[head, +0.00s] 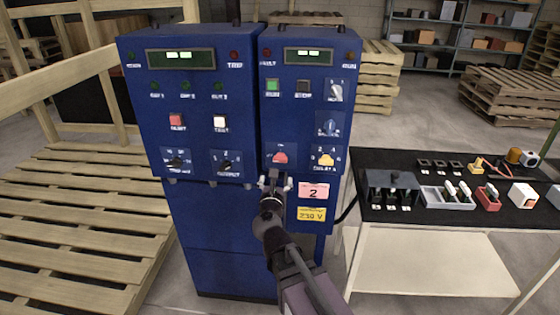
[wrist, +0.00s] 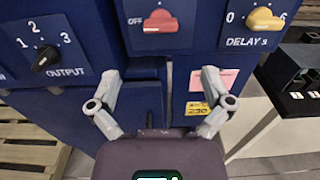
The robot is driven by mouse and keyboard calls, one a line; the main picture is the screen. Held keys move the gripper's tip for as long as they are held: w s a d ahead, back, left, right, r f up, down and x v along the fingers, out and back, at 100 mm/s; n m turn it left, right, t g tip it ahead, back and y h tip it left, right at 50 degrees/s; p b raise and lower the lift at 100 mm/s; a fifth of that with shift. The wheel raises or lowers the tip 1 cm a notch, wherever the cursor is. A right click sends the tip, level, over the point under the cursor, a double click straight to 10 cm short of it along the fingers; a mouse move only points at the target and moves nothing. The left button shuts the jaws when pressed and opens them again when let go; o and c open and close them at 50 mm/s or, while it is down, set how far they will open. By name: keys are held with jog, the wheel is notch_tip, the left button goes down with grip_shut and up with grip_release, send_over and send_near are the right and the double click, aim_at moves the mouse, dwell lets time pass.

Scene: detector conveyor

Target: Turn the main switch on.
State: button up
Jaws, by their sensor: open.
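A red rotary switch (head: 280,157) sits low on the right blue cabinet. In the wrist view the red switch (wrist: 160,20) is at the top centre, its handle lying about level, with the word OFF to its left. Any marking above it is cut off by the frame. My gripper (head: 276,184) is just below the switch in the head view. In the wrist view my gripper (wrist: 160,76) has its two fingers spread wide with nothing between them. The fingers are apart from the switch, which lies beyond and above the gap.
A yellow delay knob (wrist: 265,19) is right of the switch, and a black output knob (wrist: 46,58) is left. The left cabinet (head: 190,115) stands alongside. A black-topped table (head: 390,165) with parts is at the right. Wooden pallets (head: 85,225) lie at the left.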

aim_at(280, 161)
jog(key=w, duration=1.1)
jog(key=shift+d, duration=0.25)
jog(key=shift+s, duration=0.1)
jog(key=c, duration=1.1)
